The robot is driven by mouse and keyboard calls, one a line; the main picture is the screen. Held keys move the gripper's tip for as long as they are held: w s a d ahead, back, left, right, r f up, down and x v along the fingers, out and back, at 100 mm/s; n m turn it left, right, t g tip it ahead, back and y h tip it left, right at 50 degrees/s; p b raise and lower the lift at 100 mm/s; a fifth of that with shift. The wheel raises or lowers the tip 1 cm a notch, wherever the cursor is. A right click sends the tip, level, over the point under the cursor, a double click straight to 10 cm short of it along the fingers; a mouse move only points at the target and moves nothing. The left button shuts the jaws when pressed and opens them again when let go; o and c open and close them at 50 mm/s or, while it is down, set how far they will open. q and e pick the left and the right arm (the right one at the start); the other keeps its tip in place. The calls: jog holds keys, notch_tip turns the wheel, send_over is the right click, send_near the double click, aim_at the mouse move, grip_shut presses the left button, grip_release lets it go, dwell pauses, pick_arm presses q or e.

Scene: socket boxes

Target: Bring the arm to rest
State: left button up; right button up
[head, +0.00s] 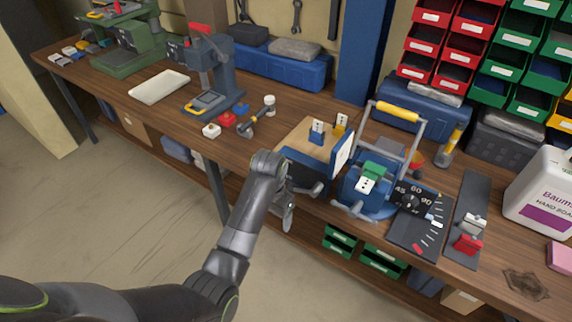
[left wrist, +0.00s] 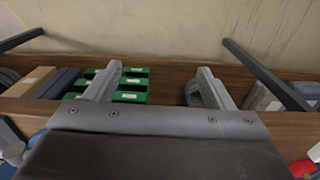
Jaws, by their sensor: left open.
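My left gripper (head: 303,202) is at the front edge of the workbench (head: 130,108), in the middle of the head view, with the grey forearm coming up from the lower left. In the left wrist view the same gripper (left wrist: 160,72) has its two grey fingers spread wide apart with nothing between them. Its fingers point toward the lower shelf and the floor. My right gripper is in neither view.
A blue device with a yellow handle (head: 397,110) stands close right of my left gripper. Green bins (left wrist: 133,85) sit on the lower shelf. A white tray (head: 160,87) lies on the bench, and a white jug (head: 541,190) stands far right. Open floor lies in front.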

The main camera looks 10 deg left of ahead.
pick_arm(q)
jog(key=s+a+f+n, duration=0.1)
jog(key=s+a+f, duration=0.3)
jog(key=f, duration=0.5)
jog(key=s+a+f+n, duration=0.1)
jog(key=s+a+f, duration=0.1)
jog(key=s+f, duration=0.6)
jog(key=s+a+f+n, duration=0.1)
jog(key=s+a+f, duration=0.25)
jog(key=f, duration=0.75)
jog(key=s+a+f, duration=0.2)
jog(key=s+f, duration=0.1)
jog(key=s, duration=0.6)
jog(key=s+a+f+n, duration=0.1)
jog(key=s+a+f, duration=0.1)
jog(key=s, duration=0.8)
jog(key=s+a+f+t+y, duration=0.1)
jog(key=s+f, duration=0.4)
jog(key=s, duration=0.5)
jog(key=shift+a+n, duration=0.4)
jog(key=shift+a, duration=0.15)
jog(key=shift+w+f, duration=0.1)
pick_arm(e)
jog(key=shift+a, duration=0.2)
